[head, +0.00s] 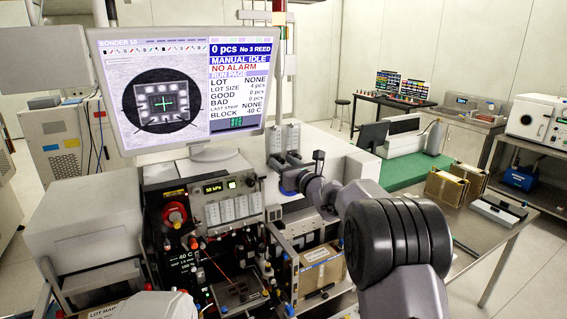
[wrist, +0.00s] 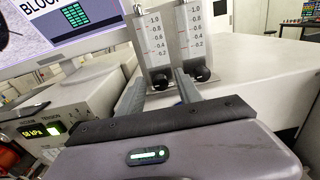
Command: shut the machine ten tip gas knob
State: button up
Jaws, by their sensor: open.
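Two flowmeters with scales marked to 1.0 stand side by side, left (wrist: 150,38) and right (wrist: 191,33) in the wrist view. Each has a black knob at its foot, left (wrist: 160,80) and right (wrist: 200,74). No label shows which is the tip gas knob. My gripper (wrist: 160,82) is open, its two grey fingers pointing at the meters; the left knob appears between the fingertips, the right knob outside the right finger. I cannot tell whether anything touches. In the head view my gripper (head: 283,164) is just below the flowmeters (head: 284,138).
The bonder's monitor (head: 185,85) stands left of the meters and reads MANUAL IDLE, NO ALARM. A white housing (wrist: 255,75) is right of the meters.

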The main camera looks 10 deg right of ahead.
grip_shut()
jog(key=shift+f+m+b, duration=0.25)
jog(key=shift+m+b, duration=0.35)
jog(key=shift+b, duration=0.3)
jog(key=shift+m+b, duration=0.45)
jog(key=shift+m, duration=0.25)
jog(key=shift+r+m, duration=0.2)
jog(key=shift+m, duration=0.8)
grip_release()
jog(key=shift+s+d, duration=0.1)
